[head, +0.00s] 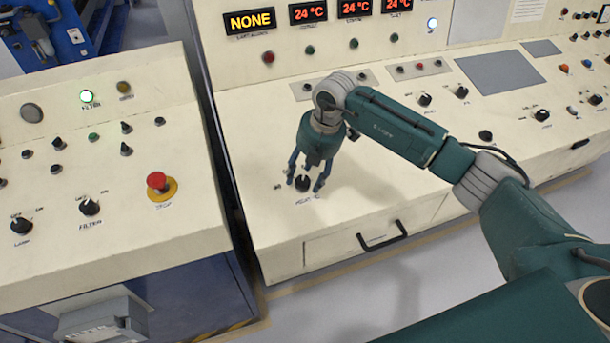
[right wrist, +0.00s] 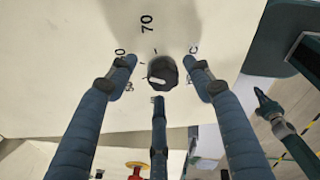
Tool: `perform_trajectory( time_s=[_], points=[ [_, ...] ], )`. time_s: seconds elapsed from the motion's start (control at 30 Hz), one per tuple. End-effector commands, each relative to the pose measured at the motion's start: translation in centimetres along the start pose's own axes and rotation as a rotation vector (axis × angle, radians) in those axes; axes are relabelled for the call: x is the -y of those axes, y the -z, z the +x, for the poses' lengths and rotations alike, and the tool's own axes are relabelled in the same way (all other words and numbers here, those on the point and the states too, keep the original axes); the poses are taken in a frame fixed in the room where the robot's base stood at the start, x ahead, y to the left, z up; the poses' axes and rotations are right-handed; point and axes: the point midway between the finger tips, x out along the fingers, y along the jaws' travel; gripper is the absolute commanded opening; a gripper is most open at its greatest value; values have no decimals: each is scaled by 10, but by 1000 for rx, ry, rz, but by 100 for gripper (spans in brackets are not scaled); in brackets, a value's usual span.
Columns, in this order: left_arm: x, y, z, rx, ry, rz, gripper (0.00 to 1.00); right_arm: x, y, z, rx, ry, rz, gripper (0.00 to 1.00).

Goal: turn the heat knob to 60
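The heat knob (head: 302,184) is a black dial near the front left of the middle console. In the right wrist view, the knob (right wrist: 161,73) has a white pointer mark facing the picture's left. A printed 70 shows above it, and another number ending in 0 is partly covered by a finger. My right gripper (head: 307,184) is over the knob with its fingers spread around it. In the right wrist view the fingers show gaps to the knob.
A drawer handle (head: 382,236) sits on the front below the knob. The left console bears a red stop button (head: 158,182) and several black knobs, across a narrow gap. Displays (head: 308,12) stand at the back. The console surface right of the knob is clear.

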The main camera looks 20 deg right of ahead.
Motion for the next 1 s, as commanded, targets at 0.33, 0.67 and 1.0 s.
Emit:
perform_trajectory(
  time_s=[0.33,0.67,1.0],
  points=[
    [2,-1,0,1,2,0,0,1,2,-8,-4,3,-2,51],
    [1,0,0,0,1,0,0,1,0,-75,-1,0,-1,51],
    [0,0,0,0,0,0,0,2,-1,-117,-2,1,1,51]
  ],
)
